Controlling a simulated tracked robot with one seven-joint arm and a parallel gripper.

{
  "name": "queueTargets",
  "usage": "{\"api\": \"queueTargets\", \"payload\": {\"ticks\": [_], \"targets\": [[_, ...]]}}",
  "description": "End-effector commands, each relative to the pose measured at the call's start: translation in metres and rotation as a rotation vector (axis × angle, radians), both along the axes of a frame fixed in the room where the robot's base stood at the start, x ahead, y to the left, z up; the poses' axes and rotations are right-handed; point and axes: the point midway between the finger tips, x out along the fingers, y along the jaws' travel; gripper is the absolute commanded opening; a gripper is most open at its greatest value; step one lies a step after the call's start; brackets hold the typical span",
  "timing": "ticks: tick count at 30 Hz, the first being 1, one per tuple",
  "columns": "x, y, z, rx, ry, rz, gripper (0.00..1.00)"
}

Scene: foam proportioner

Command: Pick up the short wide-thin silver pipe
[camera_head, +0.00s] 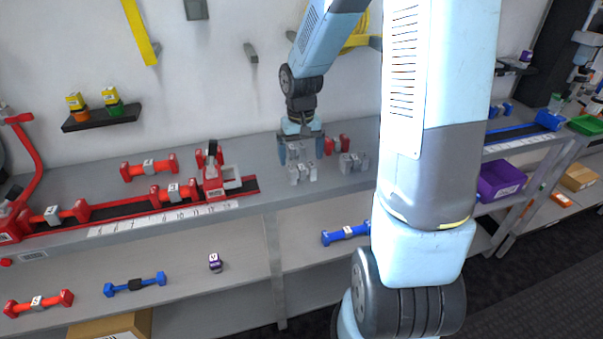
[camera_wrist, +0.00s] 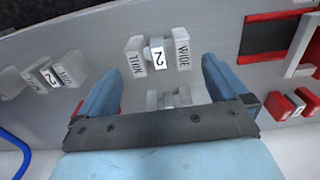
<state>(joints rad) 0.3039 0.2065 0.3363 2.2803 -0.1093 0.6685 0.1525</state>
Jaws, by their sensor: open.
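A short silver pipe (camera_wrist: 158,55) lies on the shelf just beyond my fingertips in the wrist view, with THIN and WIDE printed on its ends and a 2 at its middle. It also shows in front of my gripper in the head view (camera_head: 302,173). My gripper (camera_wrist: 163,68) is open and points down over the shelf, its blue fingers apart and empty. Another silver piece (camera_wrist: 167,99) lies between the fingers, partly hidden by my gripper's palm. A third silver pipe (camera_wrist: 50,75), marked THIN at one end, lies to the left; the head view shows it right of my gripper (camera_head: 353,162).
A red pipe (camera_head: 335,144) lies close behind my gripper. The red rail (camera_head: 100,219) with red pipes and a clamp (camera_head: 214,178) stands to the left. A blue rail (camera_head: 515,133) is at the right. The shelf's front edge runs close before the silver pipes.

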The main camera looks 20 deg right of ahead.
Motion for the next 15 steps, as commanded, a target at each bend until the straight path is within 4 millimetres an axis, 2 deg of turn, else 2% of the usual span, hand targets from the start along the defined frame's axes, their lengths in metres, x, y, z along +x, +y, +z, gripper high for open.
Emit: {"api": "queueTargets", "payload": {"ticks": [6,15], "targets": [[-0.004,0.0,-0.031,0.0,0.004,0.0,1.0],[-0.003,0.0,-0.041,0.0,0.0,0.0,1.0]]}}
